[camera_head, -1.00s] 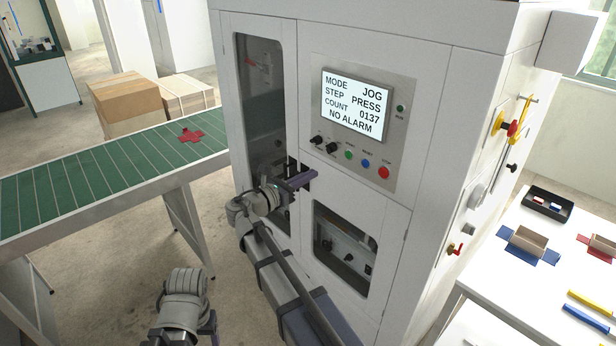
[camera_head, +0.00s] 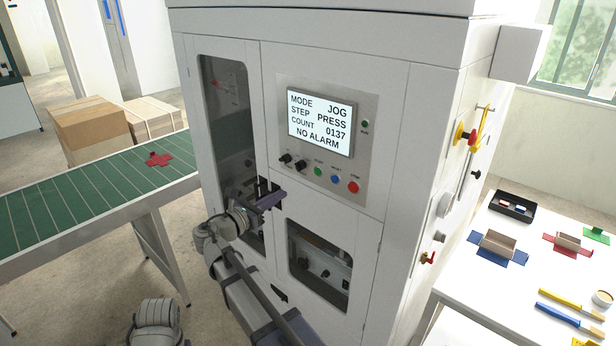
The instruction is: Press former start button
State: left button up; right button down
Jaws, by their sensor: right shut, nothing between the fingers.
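The former (camera_head: 395,140) is a tall white cabinet with a grey control panel (camera_head: 290,118). Its screen (camera_head: 320,122) reads MODE JOG, STEP PRESS, COUNT 0137, NO ALARM. Below the screen sit a green button (camera_head: 318,172), a blue button (camera_head: 336,178) and a red button (camera_head: 354,187); their small labels are blurred, the green one's resembling START. My right gripper (camera_head: 272,199) is shut and empty, in front of the cabinet, below and left of the green button and apart from it. Part of my left arm shows at the bottom; its gripper is out of view.
Two black knobs (camera_head: 300,164) sit left of the green button. A green conveyor (camera_head: 90,195) with a red flat blank (camera_head: 158,159) stands at left. A white table (camera_head: 470,275) at right holds trays, blanks and tools. Cardboard boxes (camera_head: 92,135) stand behind the conveyor.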

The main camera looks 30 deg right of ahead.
aim_at(317, 173)
jog(key=x, duration=1.4)
jog(key=shift+d, duration=0.1)
